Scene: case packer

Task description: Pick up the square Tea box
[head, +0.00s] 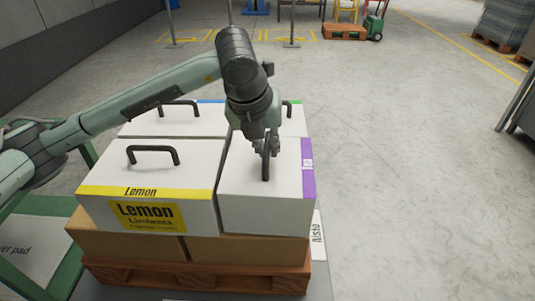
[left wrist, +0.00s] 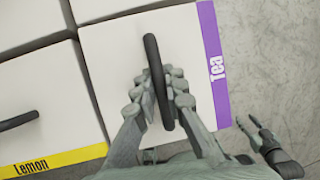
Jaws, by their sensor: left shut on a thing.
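The Tea box (head: 250,210) is white with a purple strip and a black handle on top. It sits at the front right of the upper layer of boxes in the head view. In the left wrist view the Tea box (left wrist: 110,60) fills the middle, its purple label at the right. My left gripper (head: 267,150) is over the box top, shut on the Tea box's black handle; its fingers (left wrist: 163,90) lie on both sides of the handle. The box appears level with its neighbours. My right gripper (left wrist: 262,140) shows only partly at the lower right of the left wrist view.
A Lemon box (head: 150,180) with a yellow strip stands just left of the Tea box. Other white boxes with handles stand behind. Brown cartons (head: 130,246) and a wooden pallet (head: 200,279) lie beneath. Open floor (head: 410,180) lies to the right.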

